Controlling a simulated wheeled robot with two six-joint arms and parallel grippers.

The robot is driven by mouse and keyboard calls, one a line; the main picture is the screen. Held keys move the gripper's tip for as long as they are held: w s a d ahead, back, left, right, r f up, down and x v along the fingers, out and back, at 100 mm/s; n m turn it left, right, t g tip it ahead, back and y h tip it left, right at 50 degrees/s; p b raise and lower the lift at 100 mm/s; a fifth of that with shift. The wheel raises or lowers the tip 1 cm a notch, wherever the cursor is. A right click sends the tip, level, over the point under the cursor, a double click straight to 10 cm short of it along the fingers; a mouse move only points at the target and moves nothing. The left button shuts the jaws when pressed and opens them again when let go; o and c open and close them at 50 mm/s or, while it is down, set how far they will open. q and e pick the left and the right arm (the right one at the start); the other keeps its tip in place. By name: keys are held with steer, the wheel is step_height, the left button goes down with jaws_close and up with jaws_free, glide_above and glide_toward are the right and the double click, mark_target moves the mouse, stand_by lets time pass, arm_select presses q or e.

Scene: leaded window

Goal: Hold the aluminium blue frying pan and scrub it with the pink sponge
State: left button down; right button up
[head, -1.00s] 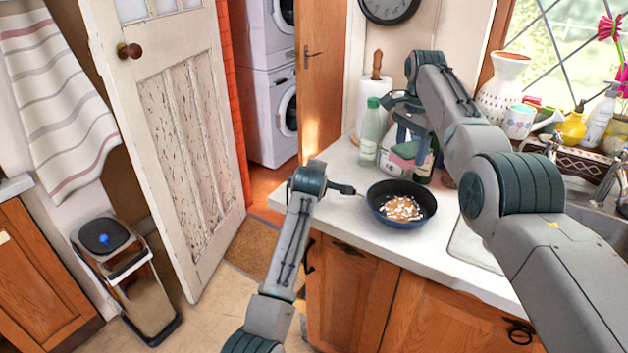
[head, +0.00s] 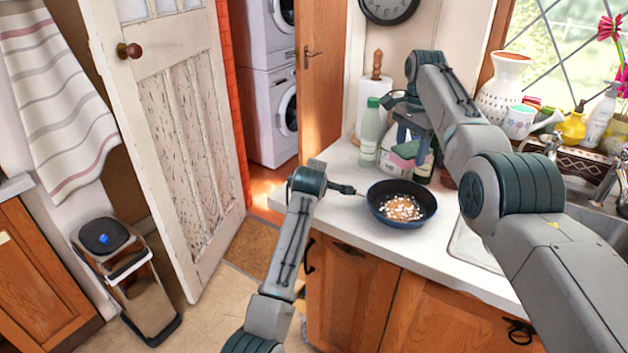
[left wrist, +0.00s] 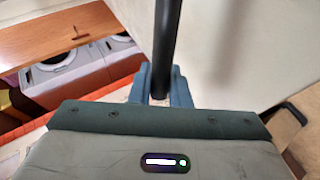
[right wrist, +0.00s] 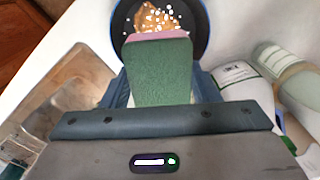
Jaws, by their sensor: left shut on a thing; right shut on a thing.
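The blue frying pan (head: 376,206) is over the counter near its front edge, with brown and white residue inside. I cannot tell whether it touches the counter. My left gripper (head: 345,189) is shut on its dark handle, which stands between the jaws in the left wrist view (left wrist: 164,45). My right gripper (head: 406,132) is shut on the pink sponge (head: 402,162), above and behind the pan. In the right wrist view the sponge shows a green pad (right wrist: 158,72) and a pink edge, overlapping the pan (right wrist: 121,22); there appears to be a gap between them.
A green-capped bottle (head: 369,135) and a paper towel roll (head: 373,103) stand behind the pan on the white counter (head: 320,206). A dark bottle is close by my right gripper. The sink (head: 470,247) is at the right. The counter left of the pan is clear.

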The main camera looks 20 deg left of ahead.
mark_target(400, 210)
stand_by(0.3)
steer(key=shift+s+d+f+n, duration=0.1)
steer(key=shift+f+n, duration=1.4)
steer(key=shift+f, duration=0.9)
steer(key=shift+w+a+f+n, duration=0.1)
steer(key=shift+f+n, duration=1.4)
steer(key=shift+f, duration=0.95)
steer(key=shift+s+d+f+n, duration=0.1)
steer(key=shift+f+n, duration=1.4)
steer(key=shift+f, duration=0.9)
steer(key=shift+f, duration=0.6)
